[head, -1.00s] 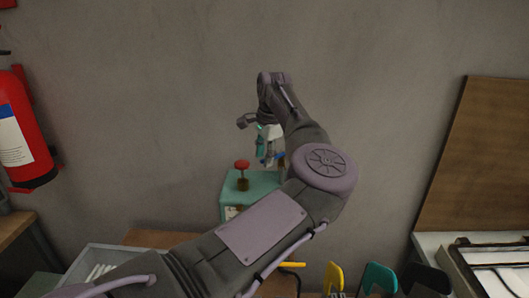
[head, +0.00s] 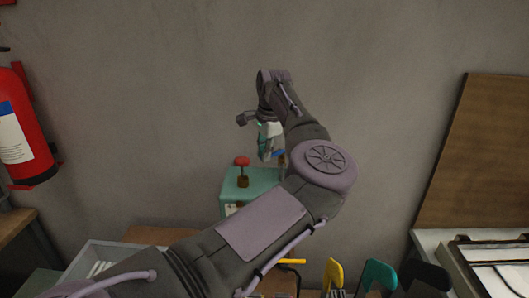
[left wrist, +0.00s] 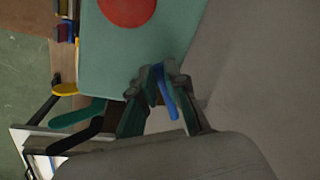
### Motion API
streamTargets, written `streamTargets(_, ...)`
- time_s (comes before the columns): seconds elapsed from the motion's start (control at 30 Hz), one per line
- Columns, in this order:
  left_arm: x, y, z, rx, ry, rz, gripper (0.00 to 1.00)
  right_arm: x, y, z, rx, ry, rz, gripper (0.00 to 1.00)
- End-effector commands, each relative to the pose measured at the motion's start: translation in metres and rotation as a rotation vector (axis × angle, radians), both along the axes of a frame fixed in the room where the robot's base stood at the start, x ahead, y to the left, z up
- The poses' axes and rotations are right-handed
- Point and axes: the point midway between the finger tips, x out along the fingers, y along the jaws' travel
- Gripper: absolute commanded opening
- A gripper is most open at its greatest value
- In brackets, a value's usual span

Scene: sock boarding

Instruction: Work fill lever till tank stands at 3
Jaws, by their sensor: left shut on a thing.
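A teal box (head: 247,180) stands against the wall, with a red knob (head: 241,161) on a brass stem on top. The box and the red knob (left wrist: 127,8) also show in the left wrist view. My left gripper (head: 274,153) is over the right part of the box top. It is shut on a slim blue lever (left wrist: 167,100), which shows between its fingers in the left wrist view. A small pale plate (head: 231,209) on the box front is mostly hidden behind my left arm, and I cannot read a level. My right gripper is out of view.
Yellow (head: 333,275), teal (head: 380,276) and black (head: 425,278) upright pieces stand at the bottom right. A grey bin (head: 100,255) is at the lower left. A fire extinguisher (head: 22,130) hangs at left; a brown board (head: 480,155) leans at right.

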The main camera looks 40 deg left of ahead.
Motion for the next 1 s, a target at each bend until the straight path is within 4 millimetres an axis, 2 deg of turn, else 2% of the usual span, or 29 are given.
streamTargets(0.27, 0.002, 0.008, -0.002, 0.001, -0.002, -0.115, 0.00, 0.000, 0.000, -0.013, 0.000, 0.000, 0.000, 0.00)
streamTargets(0.5, 0.007, 0.019, -0.001, 0.000, -0.002, -0.296, 0.00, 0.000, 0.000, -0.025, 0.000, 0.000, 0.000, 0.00)
streamTargets(1.0, 0.018, 0.035, 0.000, 0.000, -0.002, -0.590, 0.00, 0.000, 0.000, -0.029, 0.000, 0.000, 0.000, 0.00)
